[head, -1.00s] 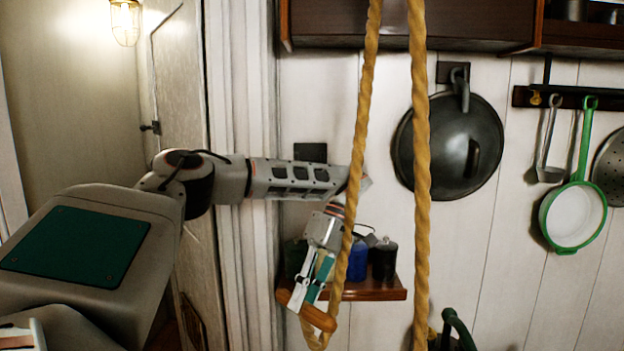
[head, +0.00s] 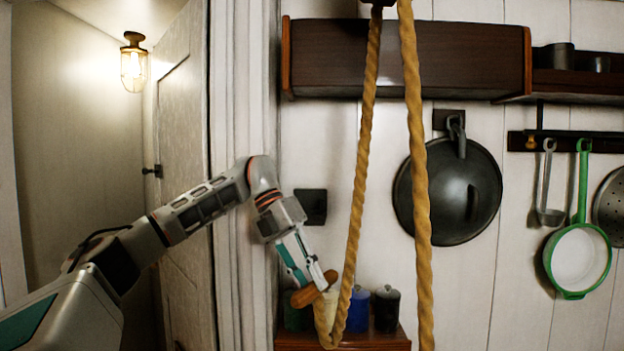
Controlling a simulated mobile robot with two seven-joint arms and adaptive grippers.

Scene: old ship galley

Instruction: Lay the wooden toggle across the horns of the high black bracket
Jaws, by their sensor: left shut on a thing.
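The wooden toggle (head: 316,289) is a short brown rod at the lower end of the thick yellow rope (head: 362,170). My left gripper (head: 312,278) is shut on the toggle, pointing down, with the toggle tilted up to the right. The toggle shows in front of the small wall shelf's canisters. A square black bracket (head: 311,207) is on the white wall, above and close beside the gripper in the picture; its horns cannot be made out. My right gripper is not in view.
The rope's second strand (head: 416,170) hangs right of the gripper. Canisters, one blue (head: 358,310) and one black (head: 386,309), stand on the wooden shelf (head: 375,341). A dark lid (head: 448,192) and green pan (head: 577,262) hang to the right. A wooden cabinet (head: 405,60) is above.

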